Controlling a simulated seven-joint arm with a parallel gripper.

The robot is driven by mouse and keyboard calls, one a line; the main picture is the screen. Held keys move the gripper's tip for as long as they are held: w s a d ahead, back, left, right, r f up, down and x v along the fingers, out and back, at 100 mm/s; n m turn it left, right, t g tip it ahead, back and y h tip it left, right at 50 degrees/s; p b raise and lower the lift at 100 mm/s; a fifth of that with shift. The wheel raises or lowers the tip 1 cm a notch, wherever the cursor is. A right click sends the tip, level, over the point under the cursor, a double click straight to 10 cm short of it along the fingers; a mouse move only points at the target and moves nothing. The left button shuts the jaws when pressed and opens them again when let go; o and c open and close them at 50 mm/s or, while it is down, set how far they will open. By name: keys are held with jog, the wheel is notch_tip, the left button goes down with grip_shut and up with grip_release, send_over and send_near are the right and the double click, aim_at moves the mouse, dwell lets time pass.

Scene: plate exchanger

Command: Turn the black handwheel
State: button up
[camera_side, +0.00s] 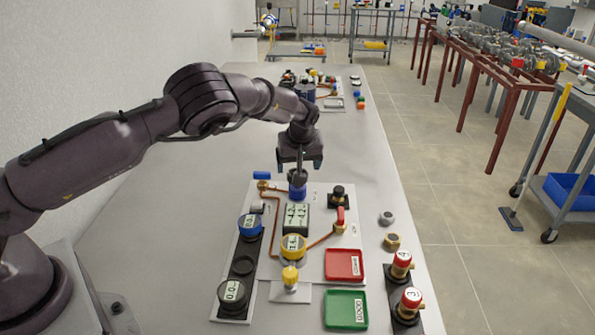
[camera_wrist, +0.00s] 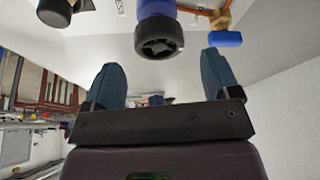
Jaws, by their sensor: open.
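The black handwheel (camera_side: 297,176) tops a blue body (camera_side: 297,192) at the back of the white panel. In the wrist view the handwheel (camera_wrist: 159,40) shows its cross-ribbed face at top centre. My gripper (camera_side: 300,164) points down just above it in the side view. In the wrist view my gripper (camera_wrist: 160,68) is open, with one blue fingertip to each side and the handwheel just beyond the gap between them. I see no contact between fingers and handwheel. The gripper partly hides the handwheel's top in the side view.
A blue-handled brass valve (camera_wrist: 226,39) stands close beside the handwheel. A black knob (camera_side: 338,195), a grey display (camera_side: 296,217) and a red lever (camera_side: 340,217) are nearby. Red (camera_side: 333,276) and green (camera_side: 335,322) trays lie in front.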

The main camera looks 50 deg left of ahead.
jog(key=shift+x, duration=1.9)
jog(key=c, duration=0.9)
jog(key=shift+m+t+h, duration=0.5)
jog(key=shift+m+t, duration=0.2)
jog(key=shift+m, duration=1.6)
jog(key=o, duration=0.9)
jog(key=shift+r, duration=0.1)
